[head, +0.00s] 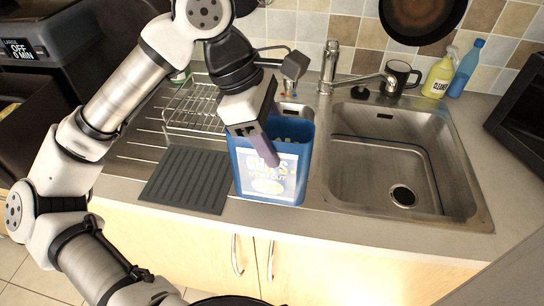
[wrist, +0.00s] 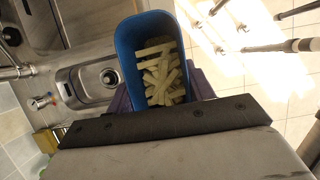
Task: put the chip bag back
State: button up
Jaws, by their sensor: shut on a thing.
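The chip bag (head: 270,184) is a tall blue container with a white label, open at the top. In the wrist view the chip bag (wrist: 129,48) shows pale chips inside. My gripper (head: 266,150) is shut on it, with a purple finger across the label side. In the wrist view the purple fingers of my gripper (wrist: 160,98) show on both sides of the bag. Whether its base touches the counter, I cannot tell.
A grey ribbed mat (head: 187,180) lies left of the bag, with a wire rack (head: 196,108) behind it. The sink basin (head: 390,160) is to the right. A black mug (head: 399,77), a cleaner bottle (head: 438,78) and a blue bottle (head: 467,68) stand at the back.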

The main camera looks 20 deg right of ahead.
jog(key=shift+f+p, duration=0.4)
jog(key=shift+f, duration=2.95)
jog(key=o, duration=1.1)
